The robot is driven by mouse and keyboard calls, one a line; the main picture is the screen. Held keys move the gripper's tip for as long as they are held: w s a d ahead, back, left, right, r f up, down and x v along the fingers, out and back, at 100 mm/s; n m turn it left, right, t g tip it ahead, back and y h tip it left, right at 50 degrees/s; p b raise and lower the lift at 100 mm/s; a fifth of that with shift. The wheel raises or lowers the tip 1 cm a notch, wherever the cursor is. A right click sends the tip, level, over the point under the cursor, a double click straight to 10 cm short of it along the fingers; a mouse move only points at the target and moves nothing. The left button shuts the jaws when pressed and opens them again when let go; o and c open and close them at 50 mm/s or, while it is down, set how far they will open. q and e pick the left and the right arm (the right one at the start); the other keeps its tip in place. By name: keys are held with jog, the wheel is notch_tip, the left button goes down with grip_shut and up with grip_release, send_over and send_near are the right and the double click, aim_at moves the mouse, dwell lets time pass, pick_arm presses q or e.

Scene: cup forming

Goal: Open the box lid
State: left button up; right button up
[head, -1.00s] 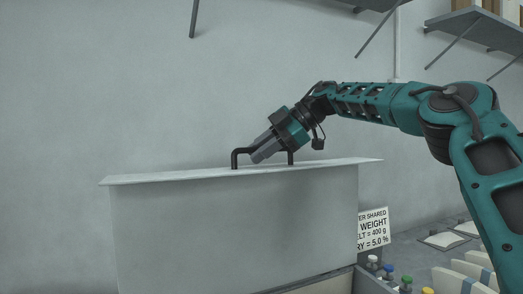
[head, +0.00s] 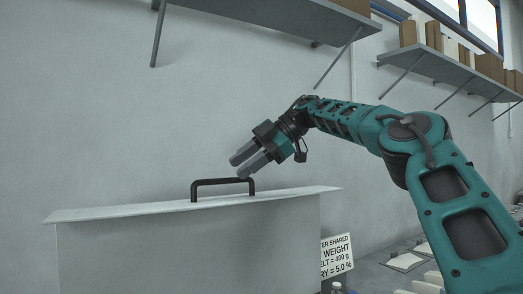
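The grey box (head: 190,255) stands against the wall at lower left, cut off by the bottom edge. Its flat lid (head: 110,211) lies across the top and overhangs at both ends. A black bar handle (head: 222,182) stands up from the lid. My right gripper (head: 238,167) is just above the handle, tilted down to the left. Its two grey fingers are apart with nothing between them. It looks clear of the handle, though one fingertip overlaps it in view. My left gripper is not in view.
A white sign (head: 337,255) with black text is at the box's right end. Wall shelves (head: 455,65) with brown boxes are at upper right. Items on a grey surface at lower right are partly hidden by my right arm. The wall space above the lid is free.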

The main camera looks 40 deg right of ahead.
jog(key=shift+v, duration=2.95)
